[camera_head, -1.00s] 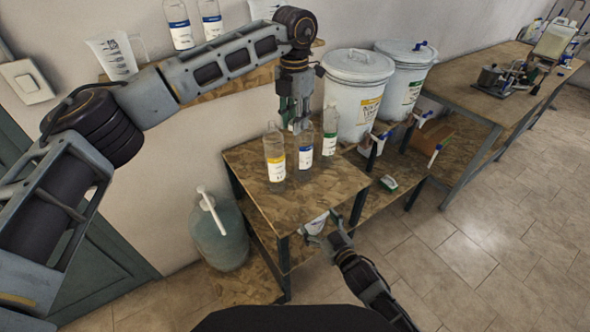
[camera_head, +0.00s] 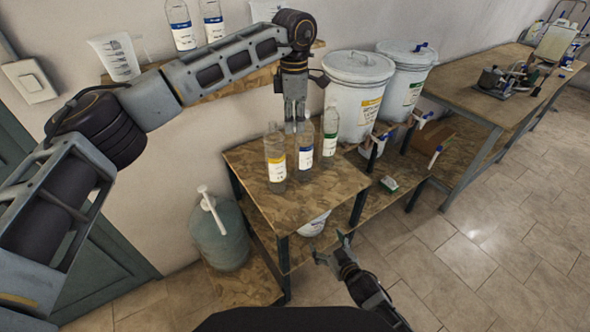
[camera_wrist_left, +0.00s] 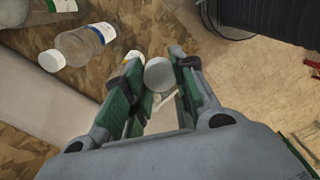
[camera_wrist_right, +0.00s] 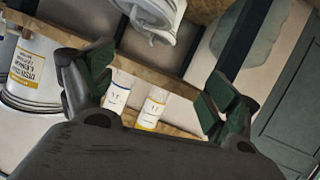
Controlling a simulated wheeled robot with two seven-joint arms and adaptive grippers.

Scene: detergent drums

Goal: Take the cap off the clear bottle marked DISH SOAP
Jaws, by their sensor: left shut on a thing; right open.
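Three clear bottles stand on the small table: one with a yellow label (camera_head: 276,165), one with a blue label (camera_head: 306,157) in the middle, and one with a green label (camera_head: 329,140). Their label text is too small to read in the head view, so I cannot tell which is marked DISH SOAP. My right gripper (camera_head: 338,252) is open and empty, low in front of the table.
Two white drums (camera_head: 357,95) with taps stand behind and right of the bottles. The small table (camera_head: 285,205) has bare wood in front. A blue-green jug (camera_head: 218,235) stands at left on a lower board. A wall shelf holds more bottles and a measuring jug (camera_head: 119,58).

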